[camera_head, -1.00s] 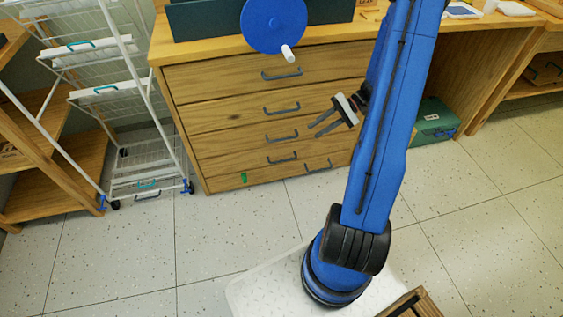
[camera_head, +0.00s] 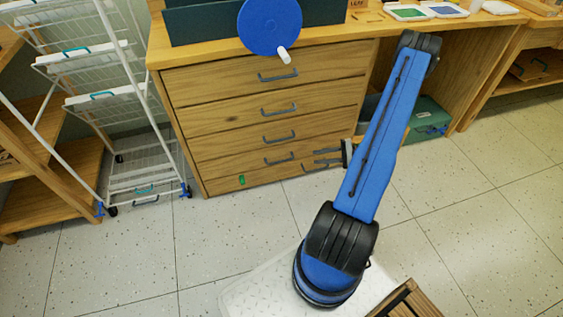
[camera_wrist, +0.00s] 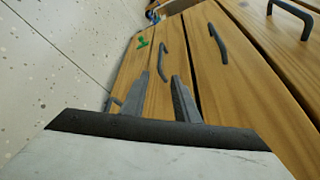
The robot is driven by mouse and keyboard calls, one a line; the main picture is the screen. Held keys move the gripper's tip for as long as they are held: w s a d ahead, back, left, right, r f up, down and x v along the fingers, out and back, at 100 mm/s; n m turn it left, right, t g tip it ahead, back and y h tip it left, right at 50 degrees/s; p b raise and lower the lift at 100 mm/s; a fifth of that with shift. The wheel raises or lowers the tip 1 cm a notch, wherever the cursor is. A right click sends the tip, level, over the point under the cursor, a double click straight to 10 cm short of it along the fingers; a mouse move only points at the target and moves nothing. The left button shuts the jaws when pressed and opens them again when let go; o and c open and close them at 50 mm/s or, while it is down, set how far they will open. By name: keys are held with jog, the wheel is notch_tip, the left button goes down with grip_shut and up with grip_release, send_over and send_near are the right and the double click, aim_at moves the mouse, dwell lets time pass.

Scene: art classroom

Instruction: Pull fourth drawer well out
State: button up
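The wooden drawer cabinet (camera_head: 215,123) stands with its stacked drawers shut in the head view. I see no contact with either handle.
A white wire rack (camera_head: 145,175) stands left of the cabinet. A green case (camera_head: 428,118) sits under the worktop at right. A blue disc (camera_head: 270,26) stands on top. A small green mark (camera_head: 242,180) is on the lowest drawer. The tiled floor before the drawers is clear.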

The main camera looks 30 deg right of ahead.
aim_at(284, 160)
jog(key=x, duration=1.7)
jog(key=shift+a+f, duration=0.1)
jog(key=shift+a, duration=0.05)
grip_shut()
